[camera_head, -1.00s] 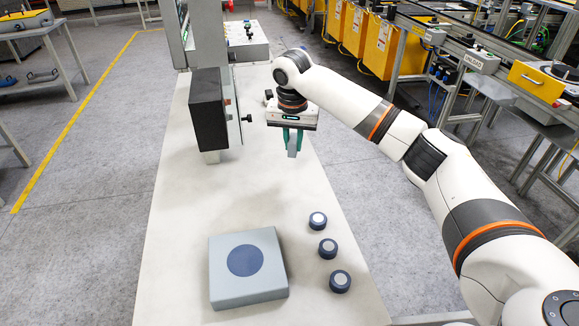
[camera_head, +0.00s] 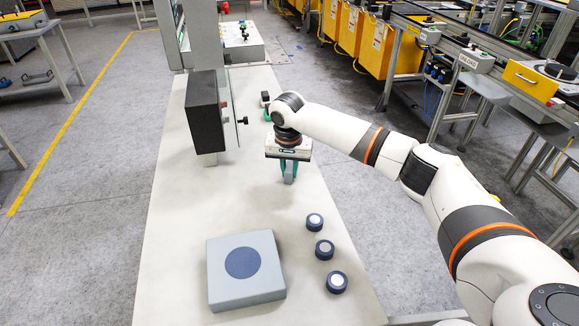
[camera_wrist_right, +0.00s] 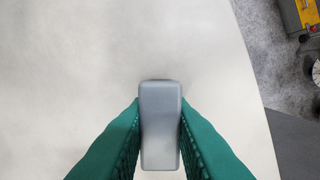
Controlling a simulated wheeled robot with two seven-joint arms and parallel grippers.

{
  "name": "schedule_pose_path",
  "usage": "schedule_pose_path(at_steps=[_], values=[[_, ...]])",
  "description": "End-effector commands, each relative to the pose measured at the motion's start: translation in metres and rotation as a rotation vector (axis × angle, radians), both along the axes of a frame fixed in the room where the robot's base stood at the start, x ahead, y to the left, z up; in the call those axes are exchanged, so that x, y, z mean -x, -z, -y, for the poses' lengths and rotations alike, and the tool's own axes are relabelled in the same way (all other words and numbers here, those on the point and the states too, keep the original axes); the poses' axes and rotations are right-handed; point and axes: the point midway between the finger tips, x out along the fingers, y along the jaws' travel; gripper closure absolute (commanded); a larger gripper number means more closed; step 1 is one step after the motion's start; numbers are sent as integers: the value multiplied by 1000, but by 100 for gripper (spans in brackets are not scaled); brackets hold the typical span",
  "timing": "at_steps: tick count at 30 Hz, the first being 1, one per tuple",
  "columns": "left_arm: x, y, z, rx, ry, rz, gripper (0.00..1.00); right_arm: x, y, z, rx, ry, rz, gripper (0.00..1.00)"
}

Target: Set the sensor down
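The sensor, a small grey rounded block (camera_head: 289,179), is between the green fingers of my right gripper (camera_head: 289,170). It also shows in the right wrist view (camera_wrist_right: 160,125), with a finger pressed against each side. It hangs upright below the gripper, low over the pale table (camera_head: 210,195). A soft shadow lies on the table beside it. I cannot tell whether its lower end touches the table. My left gripper is not in view.
A grey box with a blue disc (camera_head: 247,290) lies near the front. Three dark round pucks (camera_head: 325,249) stand in a row to its right. A black panel box (camera_head: 205,112) stands at the left. The table between is clear.

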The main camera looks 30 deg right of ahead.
Motion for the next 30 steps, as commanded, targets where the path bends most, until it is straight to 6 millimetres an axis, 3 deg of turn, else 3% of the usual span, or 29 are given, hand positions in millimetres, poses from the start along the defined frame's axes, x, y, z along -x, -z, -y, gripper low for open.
schedule_pose_path(at_steps=[1, 4, 14, 20, 30], values=[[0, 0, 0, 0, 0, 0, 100, 0, 0, 0, 0, 0, 0, 74], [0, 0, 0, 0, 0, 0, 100, 0, 0, 0, 0, 0, 0, 59], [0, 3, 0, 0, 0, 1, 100, 0, -2, 0, 0, 0, 2, 59], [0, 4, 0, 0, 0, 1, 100, 2, -31, -2, 0, -1, 4, 59], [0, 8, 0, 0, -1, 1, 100, 9, -101, -8, -1, -1, 3, 59]])
